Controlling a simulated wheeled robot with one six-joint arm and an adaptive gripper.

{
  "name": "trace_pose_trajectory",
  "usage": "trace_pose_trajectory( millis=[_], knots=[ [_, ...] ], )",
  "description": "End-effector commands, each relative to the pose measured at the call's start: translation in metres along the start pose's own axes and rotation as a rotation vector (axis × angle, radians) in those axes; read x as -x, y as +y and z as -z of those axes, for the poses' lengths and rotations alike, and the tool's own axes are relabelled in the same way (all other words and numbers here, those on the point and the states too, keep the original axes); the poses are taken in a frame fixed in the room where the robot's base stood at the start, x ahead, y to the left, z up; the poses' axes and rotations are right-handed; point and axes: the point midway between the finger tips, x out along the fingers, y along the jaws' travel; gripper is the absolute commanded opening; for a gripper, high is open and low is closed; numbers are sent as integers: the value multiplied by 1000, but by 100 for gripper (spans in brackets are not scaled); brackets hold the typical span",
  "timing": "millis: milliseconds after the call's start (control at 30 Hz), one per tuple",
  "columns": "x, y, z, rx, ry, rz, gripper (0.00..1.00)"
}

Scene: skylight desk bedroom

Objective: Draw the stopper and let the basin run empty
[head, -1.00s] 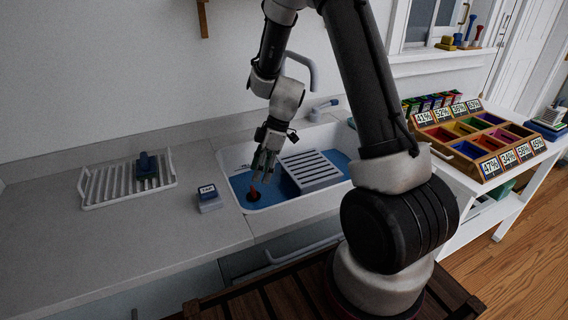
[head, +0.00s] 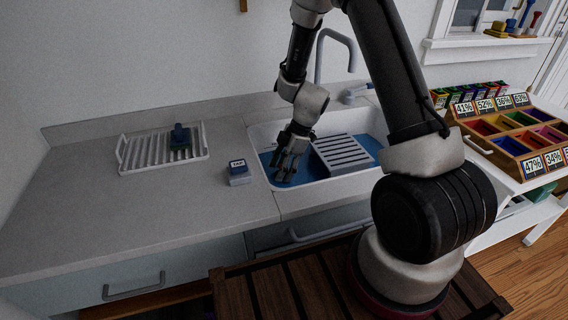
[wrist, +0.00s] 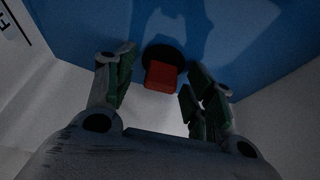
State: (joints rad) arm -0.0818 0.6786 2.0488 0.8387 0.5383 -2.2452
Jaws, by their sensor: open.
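The stopper (wrist: 162,72) shows in the wrist view as a red grip on a round black base, against the blue of the basin. My gripper (wrist: 160,84) is open, with its fingers on either side of the red grip. A gap shows on each side, and the fingers do not appear to touch it. In the head view my gripper (head: 285,173) reaches down into the left part of the basin and hides most of the stopper. The white basin (head: 303,186) has a blue surface inside (head: 369,143); its water level is hard to judge.
A grey slatted rack (head: 342,153) sits in the basin right of my gripper. A tall tap (head: 336,38) stands behind. A small labelled box (head: 239,173) is on the counter to the left, beside a drying rack (head: 138,163) with a blue-green item (head: 180,139).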

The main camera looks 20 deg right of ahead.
Motion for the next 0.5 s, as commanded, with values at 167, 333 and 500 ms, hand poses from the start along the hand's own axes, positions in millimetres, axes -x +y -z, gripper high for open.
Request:
trace_pose_trajectory(
  millis=[167,333,500],
  knots=[
    [0,0,0,0,0,0,48],
    [0,0,0,0,0,0,18],
    [0,0,0,0,0,0,12]
  ],
)
